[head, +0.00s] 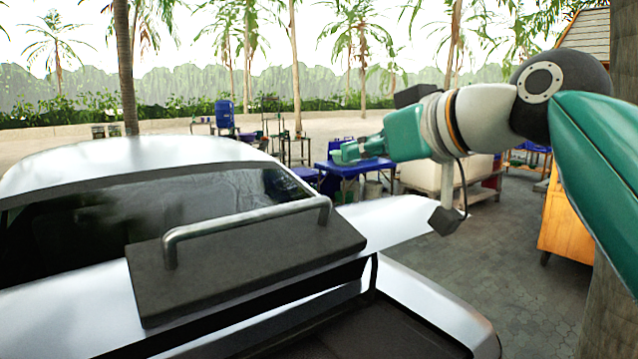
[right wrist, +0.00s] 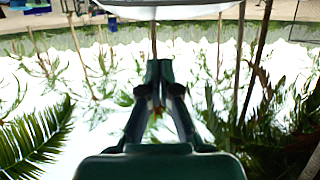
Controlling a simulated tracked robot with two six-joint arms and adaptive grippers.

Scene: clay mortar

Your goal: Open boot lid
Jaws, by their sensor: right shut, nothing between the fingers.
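The silver boot lid (head: 395,217) is on the car at the left and centre of the head view. A dark block with a grey bar handle (head: 245,218) sits on it. A dark opening (head: 375,328) shows below the lid's edge, with a thin dark strut (head: 373,273) in it, so the lid looks raised. My right gripper (head: 342,153) is shut and empty. In the head view it appears above and beyond the handle, apart from it. Its fingers meet in the right wrist view (right wrist: 158,68). My left gripper is not in view.
The car's rear window (head: 150,205) and silver roof (head: 140,160) lie behind the lid. Blue tables (head: 355,168) stand farther back. An orange cabinet (head: 567,225) stands at the right. Paved ground (head: 510,290) right of the car is clear.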

